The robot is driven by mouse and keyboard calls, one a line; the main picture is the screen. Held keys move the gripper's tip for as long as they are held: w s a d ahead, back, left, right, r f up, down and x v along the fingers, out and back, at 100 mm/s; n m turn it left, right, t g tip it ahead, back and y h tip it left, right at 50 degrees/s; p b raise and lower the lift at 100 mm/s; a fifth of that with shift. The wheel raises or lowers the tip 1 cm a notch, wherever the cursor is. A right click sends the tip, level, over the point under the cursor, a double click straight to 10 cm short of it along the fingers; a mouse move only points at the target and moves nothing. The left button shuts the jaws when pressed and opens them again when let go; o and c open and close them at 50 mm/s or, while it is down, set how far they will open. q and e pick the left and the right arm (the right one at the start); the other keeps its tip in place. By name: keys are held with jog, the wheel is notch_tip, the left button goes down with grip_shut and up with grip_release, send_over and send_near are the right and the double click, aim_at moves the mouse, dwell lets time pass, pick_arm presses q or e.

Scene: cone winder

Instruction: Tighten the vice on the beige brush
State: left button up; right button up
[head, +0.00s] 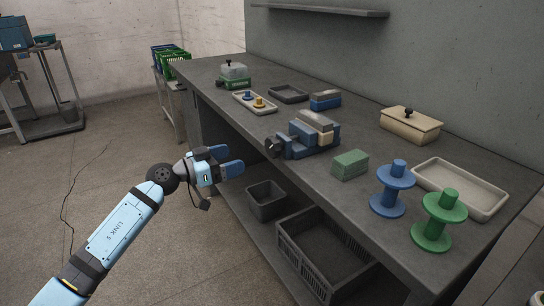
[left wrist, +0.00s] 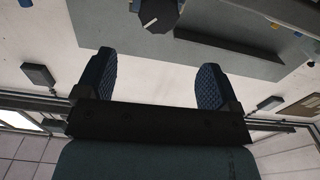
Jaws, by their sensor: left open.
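The blue vice (head: 296,146) stands at the front edge of the grey bench. A black round knob (head: 272,147) sits on its near left end. My right gripper is not in view.
On the bench (head: 348,108) are a green block (head: 350,164), blue spool (head: 390,190), green spool (head: 438,222), cream tray (head: 478,191), beige lidded box (head: 410,125) and small blue block (head: 325,100). Dark crates (head: 325,262) stand below. Floor left of the bench is mostly clear.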

aim_at(269, 147)
pick_arm(q)
jog(key=b+x, duration=0.3)
jog(key=x, duration=0.5)
jog(key=shift+w+d+f, duration=0.1)
jog(key=shift+w+d, duration=0.05)
jog(key=shift+d, duration=0.2)
jog(key=b+x, duration=0.1)
jog(key=x, duration=0.1)
jog(key=shift+w+d, duration=0.15)
jog(key=shift+d, duration=0.15)
jog(key=shift+x, duration=0.85)
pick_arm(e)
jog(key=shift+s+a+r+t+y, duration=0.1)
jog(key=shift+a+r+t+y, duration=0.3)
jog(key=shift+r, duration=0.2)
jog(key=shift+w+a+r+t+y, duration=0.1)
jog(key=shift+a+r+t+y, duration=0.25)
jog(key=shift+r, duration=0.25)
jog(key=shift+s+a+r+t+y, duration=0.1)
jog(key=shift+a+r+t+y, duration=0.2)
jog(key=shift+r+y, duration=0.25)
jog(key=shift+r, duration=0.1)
